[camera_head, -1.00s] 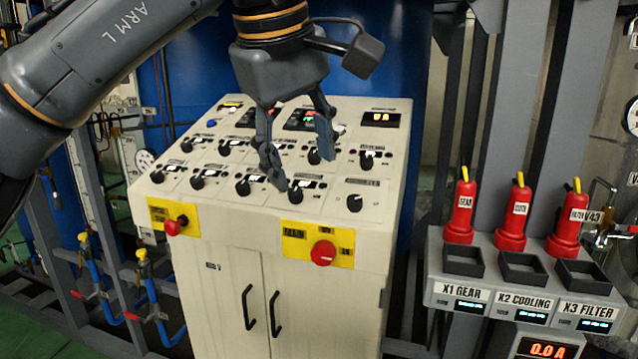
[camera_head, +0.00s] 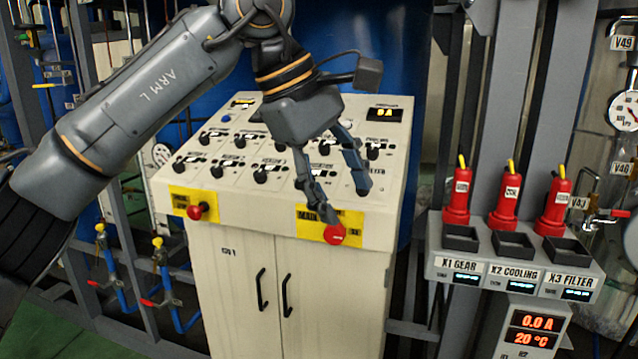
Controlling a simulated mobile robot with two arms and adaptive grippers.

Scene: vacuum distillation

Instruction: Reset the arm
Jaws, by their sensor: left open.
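My left gripper (camera_head: 341,206) is open and empty, with its two fingers pointing down over the front right part of the control cabinet's sloped panel (camera_head: 285,205). My left arm (camera_head: 150,100) comes in from the left. One fingertip overlaps the yellow plate around the right red knob (camera_head: 336,234) in the picture; I cannot tell whether it touches. The right gripper is not in view.
Black rotary knobs (camera_head: 217,171) stand in rows on the panel. Another red knob (camera_head: 196,212) is at its front left. Red plugs (camera_head: 508,203) stand on a grey rack (camera_head: 432,263) at the right. Pipes and valves (camera_head: 165,270) stand at the left.

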